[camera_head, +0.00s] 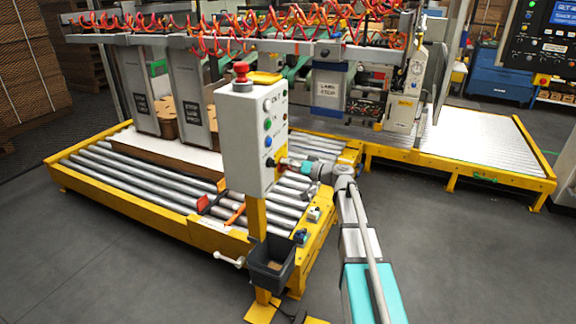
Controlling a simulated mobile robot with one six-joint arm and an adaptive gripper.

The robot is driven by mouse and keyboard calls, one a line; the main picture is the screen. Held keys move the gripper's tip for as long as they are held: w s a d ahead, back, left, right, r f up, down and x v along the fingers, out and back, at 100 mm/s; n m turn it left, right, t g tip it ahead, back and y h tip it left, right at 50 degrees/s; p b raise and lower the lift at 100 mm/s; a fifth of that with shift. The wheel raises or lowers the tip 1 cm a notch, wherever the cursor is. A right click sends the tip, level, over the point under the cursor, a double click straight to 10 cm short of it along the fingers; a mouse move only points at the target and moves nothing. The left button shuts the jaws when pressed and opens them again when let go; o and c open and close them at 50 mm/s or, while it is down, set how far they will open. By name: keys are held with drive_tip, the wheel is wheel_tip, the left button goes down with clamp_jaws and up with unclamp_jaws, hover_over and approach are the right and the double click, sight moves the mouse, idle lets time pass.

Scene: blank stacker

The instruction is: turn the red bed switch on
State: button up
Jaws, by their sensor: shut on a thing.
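A pale grey control box (240,140) stands on a yellow post, with a red mushroom button (241,72) on its top. My gripper (282,162) is at the lower part of this face, just right of the blue knob. It is shut on a small switch there, which seems to be the red bed switch. The fingers largely hide it, and its setting cannot be read.
A yellow-framed roller bed (130,195) lies behind and left of the box. A dark bin (272,262) hangs on the post below. Another roller table (480,140) is at the right. Red coiled hoses hang above the machine. Grey floor is clear at front right.

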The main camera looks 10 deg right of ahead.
drive_tip(key=m, duration=0.4)
drive_tip(key=shift+w+d+f+m, duration=0.1)
drive_tip(key=shift+m, duration=0.3)
drive_tip(key=m, duration=0.4)
drive_tip(key=shift+f+m, duration=0.15)
drive_tip(key=shift+m, duration=0.15)
drive_tip(key=m, duration=0.4)
drive_tip(key=shift+f+b, duration=0.1)
drive_tip(key=shift+b, duration=0.25)
drive_tip(key=shift+m, duration=2.1)
drive_tip(key=o, duration=1)
drive_tip(key=shift+f, duration=0.1)
drive_tip(key=shift+c, duration=0.2)
